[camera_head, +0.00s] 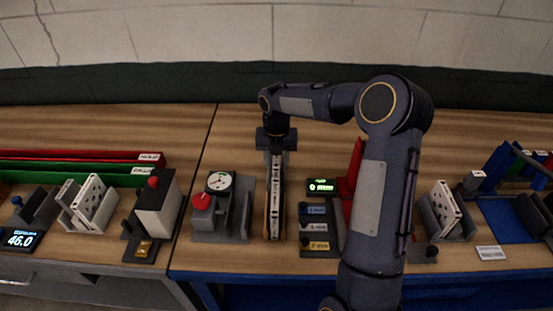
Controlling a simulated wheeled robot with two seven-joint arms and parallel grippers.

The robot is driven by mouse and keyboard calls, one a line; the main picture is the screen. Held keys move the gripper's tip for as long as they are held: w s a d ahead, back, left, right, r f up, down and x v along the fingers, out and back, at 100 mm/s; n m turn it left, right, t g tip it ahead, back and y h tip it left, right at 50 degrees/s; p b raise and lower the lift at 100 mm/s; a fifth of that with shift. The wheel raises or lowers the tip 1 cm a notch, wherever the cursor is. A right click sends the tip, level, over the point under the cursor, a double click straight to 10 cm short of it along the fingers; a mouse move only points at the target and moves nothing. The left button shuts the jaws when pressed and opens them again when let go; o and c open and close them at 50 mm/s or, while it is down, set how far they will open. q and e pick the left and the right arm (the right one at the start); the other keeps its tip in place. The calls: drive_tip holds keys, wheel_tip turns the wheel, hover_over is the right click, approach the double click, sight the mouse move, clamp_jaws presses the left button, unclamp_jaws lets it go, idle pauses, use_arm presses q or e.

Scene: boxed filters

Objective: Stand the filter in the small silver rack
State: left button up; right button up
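My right arm reaches in from the bottom right, and its gripper (276,145) points down at the far end of a long, narrow, upright piece (274,200). This piece has pale edges and dark sides and is seen nearly edge-on; I cannot tell whether it is the filter. The fingertips are too small and dark to show whether they grip it. A small grey rack (462,232) at the right holds a white panel with holes (444,207). A similar grey rack (70,219) at the left holds another white panel (92,200). My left gripper is not in view.
A dial gauge (219,182) and red knob (201,201) stand left of the narrow piece. A green display (321,186) and labelled blocks (314,227) stand to its right. Red (90,156) and green trays lie at the left. A blue frame (505,215) is far right.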

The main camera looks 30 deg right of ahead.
wheel_tip(320, 180, up, 12)
drive_tip(key=shift+f+b, duration=0.15)
drive_tip(key=shift+b, duration=0.2)
drive_tip(key=shift+r, duration=0.35)
drive_tip(key=s+a+r+m+t+y, duration=0.1)
drive_tip(key=s+a+r+m, duration=0.15)
drive_tip(key=s+m, duration=0.55)
drive_tip(key=s+a+r+m+t, duration=0.2)
drive_tip(key=s+a+m, duration=0.1)
drive_tip(key=s+m, duration=0.55)
drive_tip(key=s+a+f+m+t+y, duration=0.1)
drive_tip(key=s+a+f+m, duration=0.2)
drive_tip(key=s+m, duration=0.3)
drive_tip(key=s+a+f+m+t+y, duration=0.1)
drive_tip(key=s+a+f+m, duration=0.2)
drive_tip(key=s+m, duration=0.3)
drive_tip(key=f+m, duration=0.1)
drive_tip(key=m, duration=0.2)
drive_tip(key=shift+s+t+y, duration=0.3)
drive_tip(key=shift+y, duration=0.1)
